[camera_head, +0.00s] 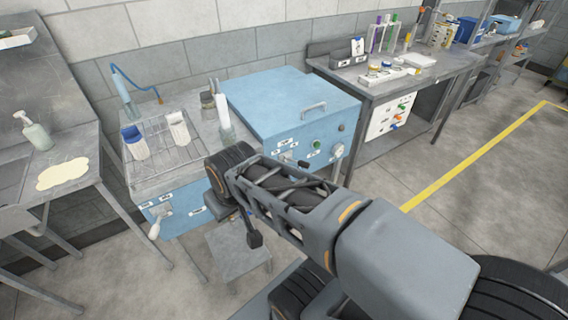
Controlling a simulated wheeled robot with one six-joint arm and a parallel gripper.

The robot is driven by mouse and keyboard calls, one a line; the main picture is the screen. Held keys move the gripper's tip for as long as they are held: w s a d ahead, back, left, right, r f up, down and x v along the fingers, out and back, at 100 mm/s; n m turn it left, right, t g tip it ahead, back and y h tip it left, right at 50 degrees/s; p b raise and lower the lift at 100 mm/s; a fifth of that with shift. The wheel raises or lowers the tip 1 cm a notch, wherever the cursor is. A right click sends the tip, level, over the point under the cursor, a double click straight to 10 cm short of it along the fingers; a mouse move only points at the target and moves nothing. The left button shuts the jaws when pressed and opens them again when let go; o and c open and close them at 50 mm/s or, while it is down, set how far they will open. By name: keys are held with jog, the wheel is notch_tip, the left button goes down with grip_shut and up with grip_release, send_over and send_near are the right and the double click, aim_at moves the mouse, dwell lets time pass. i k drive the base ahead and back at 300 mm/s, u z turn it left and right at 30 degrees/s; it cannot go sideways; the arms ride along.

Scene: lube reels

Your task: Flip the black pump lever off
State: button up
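A white lever (154,229) hangs from the left part of the same blue front. My arm reaches in from the lower right and its wrist covers the right part of this front. A dark grey part below the wrist looks like my gripper (234,209).
A blue lidded unit (290,104) with knobs stands behind my arm. A wire rack (165,151) with white containers sits on the bench top. A grey step-like stand (238,252) is below. A side table (62,192) stands left. Open floor lies right.

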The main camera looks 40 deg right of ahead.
aim_at(303, 163)
jog(key=u, duration=2.9)
jog(key=k, duration=2.55)
jog(key=z, duration=1.65)
jog(key=k, duration=0.5)
jog(key=u, duration=0.55)
jog(key=i, duration=0.35)
